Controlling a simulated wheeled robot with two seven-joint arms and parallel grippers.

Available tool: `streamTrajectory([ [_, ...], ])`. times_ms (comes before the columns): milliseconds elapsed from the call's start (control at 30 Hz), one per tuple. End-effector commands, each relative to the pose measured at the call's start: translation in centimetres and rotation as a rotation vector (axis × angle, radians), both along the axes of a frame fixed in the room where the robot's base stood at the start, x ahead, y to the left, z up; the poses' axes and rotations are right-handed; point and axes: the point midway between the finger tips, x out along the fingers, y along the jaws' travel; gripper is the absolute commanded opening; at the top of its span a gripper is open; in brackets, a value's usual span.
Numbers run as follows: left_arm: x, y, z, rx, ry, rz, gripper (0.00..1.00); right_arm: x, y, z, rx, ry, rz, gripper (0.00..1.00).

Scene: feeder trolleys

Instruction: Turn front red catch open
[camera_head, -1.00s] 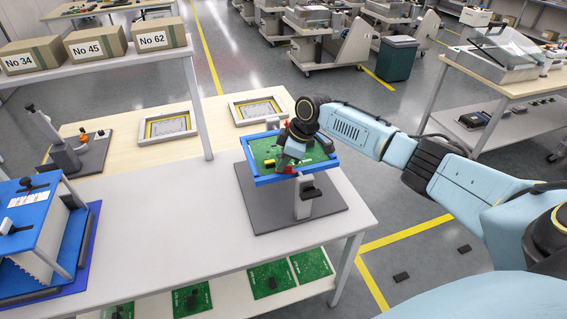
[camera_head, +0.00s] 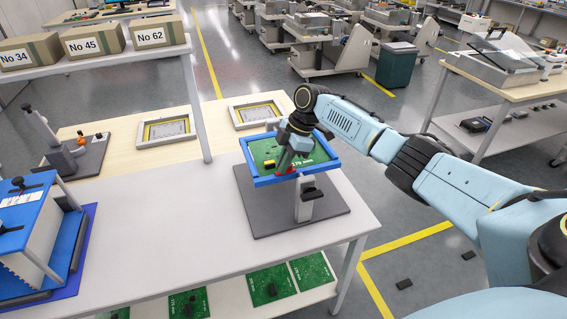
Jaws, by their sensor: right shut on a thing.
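A blue frame (camera_head: 262,181) holds a green circuit board (camera_head: 264,151) on a stand with a grey base plate (camera_head: 262,213). The front red catch (camera_head: 287,172) sits at the frame's near edge. My right gripper (camera_head: 285,168) comes down over the board from the right and is shut on the front red catch, partly hiding it. How far the catch is turned I cannot tell. The far edge of the frame is partly covered by my right wrist. My left gripper does not show.
A blue fixture (camera_head: 35,235) stands at the table's left. Boxes (camera_head: 150,33) sit on a raised shelf at the back left. Two framed trays (camera_head: 166,131) lie behind. Bare white table (camera_head: 170,215) lies left of the stand.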

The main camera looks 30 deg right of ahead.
Motion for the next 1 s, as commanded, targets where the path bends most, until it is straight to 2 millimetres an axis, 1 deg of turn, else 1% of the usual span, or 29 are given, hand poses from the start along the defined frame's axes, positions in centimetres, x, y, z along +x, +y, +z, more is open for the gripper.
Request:
streamTrajectory([
  [267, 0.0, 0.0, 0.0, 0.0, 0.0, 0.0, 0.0, 0.0, 0.1, 0.0, 0.0, 0.001, 0.004, 0.0],
  [300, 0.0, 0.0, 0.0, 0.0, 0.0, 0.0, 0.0, 0.0, 0.1, 0.0, 0.0, 0.001, 0.004, 0.13],
  [433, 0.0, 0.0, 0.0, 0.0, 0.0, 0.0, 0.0, 0.0, 0.0, 0.0, 0.0, 0.0, 0.002, 0.3],
  [767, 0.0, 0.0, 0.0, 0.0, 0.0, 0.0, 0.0, 0.0, -0.1, 0.3, 0.0, 0.0, 0.001, 0.3],
  [867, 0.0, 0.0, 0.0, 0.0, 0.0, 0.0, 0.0, 0.0, -0.5, 1.2, 0.0, -0.003, 0.0, 0.3],
  [967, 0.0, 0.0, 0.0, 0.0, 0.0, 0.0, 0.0, -0.2, -1.2, 2.9, -0.002, -0.004, -0.001, 0.3],
  [1000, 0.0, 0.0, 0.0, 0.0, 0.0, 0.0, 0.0, -0.2, -1.5, 3.7, -0.001, -0.005, 0.001, 0.3],
])
